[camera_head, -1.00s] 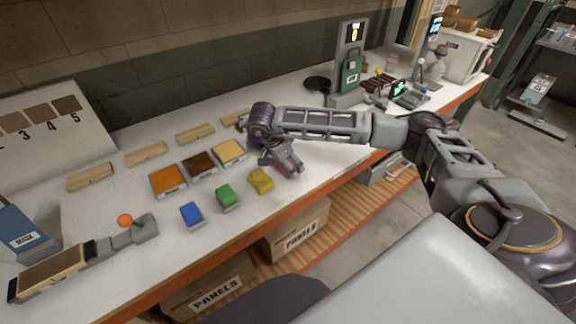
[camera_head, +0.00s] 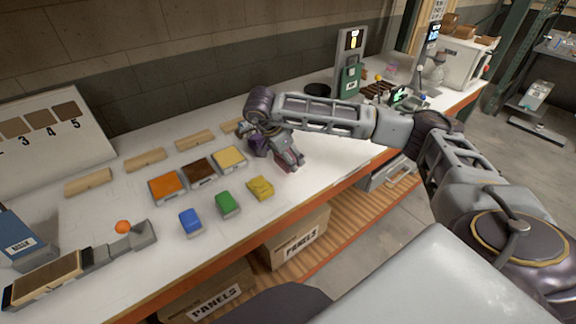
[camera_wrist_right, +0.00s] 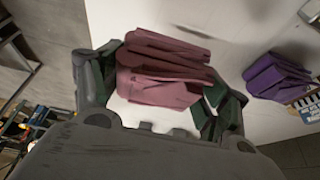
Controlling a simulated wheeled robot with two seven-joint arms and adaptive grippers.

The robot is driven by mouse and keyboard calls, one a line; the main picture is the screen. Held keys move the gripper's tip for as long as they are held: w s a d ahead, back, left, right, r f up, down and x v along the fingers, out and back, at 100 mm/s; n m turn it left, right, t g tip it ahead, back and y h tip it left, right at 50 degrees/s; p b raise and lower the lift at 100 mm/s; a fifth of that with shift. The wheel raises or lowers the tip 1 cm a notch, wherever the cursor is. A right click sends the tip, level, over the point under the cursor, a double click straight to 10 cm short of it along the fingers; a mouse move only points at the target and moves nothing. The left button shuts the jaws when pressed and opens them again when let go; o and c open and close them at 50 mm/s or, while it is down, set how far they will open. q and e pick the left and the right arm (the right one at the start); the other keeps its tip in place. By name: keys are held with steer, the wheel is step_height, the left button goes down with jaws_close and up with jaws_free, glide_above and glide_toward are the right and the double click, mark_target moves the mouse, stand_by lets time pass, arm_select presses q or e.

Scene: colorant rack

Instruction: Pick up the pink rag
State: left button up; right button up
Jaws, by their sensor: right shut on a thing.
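The pink rag (camera_wrist_right: 165,68) is a folded dusty-pink cloth between the green-padded fingers of my right gripper (camera_wrist_right: 160,90) in the right wrist view. The fingers touch it on both sides, and the gripper is shut on it. In the head view my right gripper (camera_head: 288,160) points down at the white table, with part of the pink rag (camera_head: 290,164) showing at its fingertips. I cannot tell whether the rag touches the table. My left gripper is not in view.
A purple rag (camera_wrist_right: 276,77) lies beside the pink one. Yellow (camera_head: 260,188), green (camera_head: 228,203) and blue (camera_head: 190,220) rags lie to the left on the white table (camera_head: 110,230). Orange, brown and yellow trays (camera_head: 198,172) sit behind them. A green container (camera_head: 350,78) stands farther back.

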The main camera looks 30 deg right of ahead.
mark_target(290, 152)
step_height(290, 152, up, 3)
steer(key=shift+r, duration=0.7)
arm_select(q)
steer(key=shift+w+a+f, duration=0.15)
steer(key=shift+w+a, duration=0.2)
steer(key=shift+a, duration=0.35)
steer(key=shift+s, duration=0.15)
arm_select(e)
steer(key=o, duration=0.4)
steer(key=shift+c, duration=1.5)
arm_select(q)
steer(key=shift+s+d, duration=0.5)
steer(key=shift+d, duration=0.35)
